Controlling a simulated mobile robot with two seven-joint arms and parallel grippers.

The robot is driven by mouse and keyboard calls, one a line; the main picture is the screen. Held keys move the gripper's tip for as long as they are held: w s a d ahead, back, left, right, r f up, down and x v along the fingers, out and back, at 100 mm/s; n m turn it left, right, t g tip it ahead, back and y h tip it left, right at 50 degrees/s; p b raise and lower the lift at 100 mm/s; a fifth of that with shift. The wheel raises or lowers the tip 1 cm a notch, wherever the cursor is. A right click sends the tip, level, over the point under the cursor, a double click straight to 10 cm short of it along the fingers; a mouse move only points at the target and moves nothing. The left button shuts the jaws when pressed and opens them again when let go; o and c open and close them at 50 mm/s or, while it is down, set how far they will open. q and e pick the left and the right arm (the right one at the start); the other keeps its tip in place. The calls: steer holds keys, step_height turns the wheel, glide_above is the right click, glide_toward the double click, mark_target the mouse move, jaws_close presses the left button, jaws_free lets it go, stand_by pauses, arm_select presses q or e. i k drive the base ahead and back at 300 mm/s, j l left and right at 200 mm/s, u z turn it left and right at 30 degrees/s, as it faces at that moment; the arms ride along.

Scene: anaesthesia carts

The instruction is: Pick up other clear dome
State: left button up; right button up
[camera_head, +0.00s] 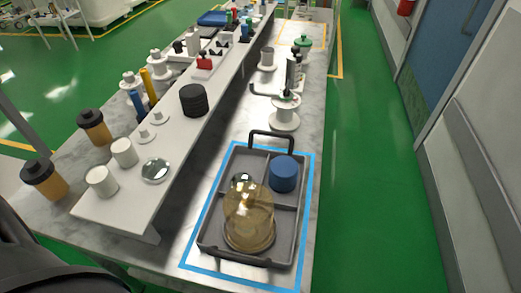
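A small round glassy piece, which looks like a clear dome (156,170), lies on the white raised shelf (180,143) beside two white cups. A similar clear round piece (241,180) sits in the back left of the grey divided tray (203,246), partly hidden by a tall amber see-through dome (250,212). The amber dome stands upright in the tray's front part. A blue cylinder (284,173) is in the back right compartment. Neither of my grippers is in view.
White cups (123,152), a black ribbed cylinder (193,100) and small white knobs stand around the shelf piece. A white stand (285,113) is behind the tray. Bare counter lies right of the tray.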

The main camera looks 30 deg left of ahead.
mark_target(155, 169)
steer(key=u, duration=1.7)
steer(key=i+j, duration=0.2)
steer(key=j, duration=0.15)
steer(key=i+j, duration=0.2)
steer(key=j, duration=0.15)
steer(key=i+j, duration=0.2)
steer(key=j, duration=0.2)
steer(key=i+j, duration=0.2)
steer(key=j, duration=0.15)
